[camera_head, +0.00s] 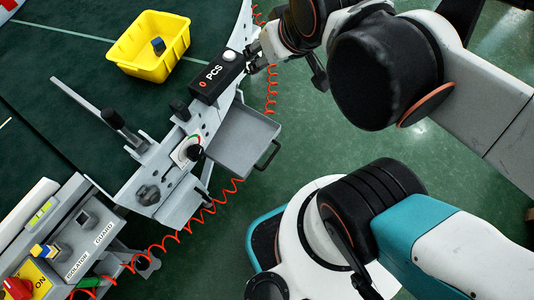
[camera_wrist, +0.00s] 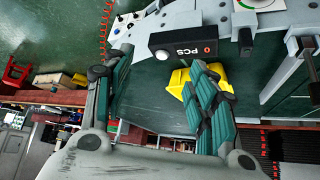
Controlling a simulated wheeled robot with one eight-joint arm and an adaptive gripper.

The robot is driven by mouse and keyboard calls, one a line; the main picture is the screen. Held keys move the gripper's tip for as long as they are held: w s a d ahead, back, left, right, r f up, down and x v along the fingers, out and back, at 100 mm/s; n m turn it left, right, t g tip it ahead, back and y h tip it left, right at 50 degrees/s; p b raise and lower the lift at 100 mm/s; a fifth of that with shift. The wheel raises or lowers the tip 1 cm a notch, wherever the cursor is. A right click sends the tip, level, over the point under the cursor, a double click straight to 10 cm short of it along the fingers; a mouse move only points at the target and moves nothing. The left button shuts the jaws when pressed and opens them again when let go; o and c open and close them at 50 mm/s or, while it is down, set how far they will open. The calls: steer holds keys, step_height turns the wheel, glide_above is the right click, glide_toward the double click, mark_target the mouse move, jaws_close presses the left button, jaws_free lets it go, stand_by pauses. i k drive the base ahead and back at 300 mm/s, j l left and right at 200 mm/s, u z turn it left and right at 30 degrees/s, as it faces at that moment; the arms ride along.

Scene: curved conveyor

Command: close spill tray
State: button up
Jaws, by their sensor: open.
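The spill tray (camera_head: 240,140) is a shallow grey tray that sticks out from the side of the conveyor frame in the head view. Its dark bar handle (camera_head: 268,156) is at the outer edge, toward the lower right. I cannot make out the tray in the wrist view. My gripper (camera_head: 254,57) is above and beyond the tray in the head view, close to the black PCS counter box (camera_head: 217,78). In the wrist view my gripper (camera_wrist: 160,75) has its two fingers apart, with nothing held between them. The counter box (camera_wrist: 183,45) shows beyond the fingers.
A yellow bin (camera_head: 148,50) holding a dark blue item stands on the green belt. A panel knob (camera_head: 192,152) sits beside the tray. A red coiled cable (camera_head: 160,250) runs along the frame. Open green floor (camera_head: 300,150) lies right of the tray.

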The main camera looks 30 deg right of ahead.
mark_target(245, 135)
steer(key=k+j+u, duration=0.15)
steer(key=k, duration=0.35)
steer(key=k+j+u, duration=0.15)
steer(key=k, duration=0.3)
steer(key=j, duration=0.1)
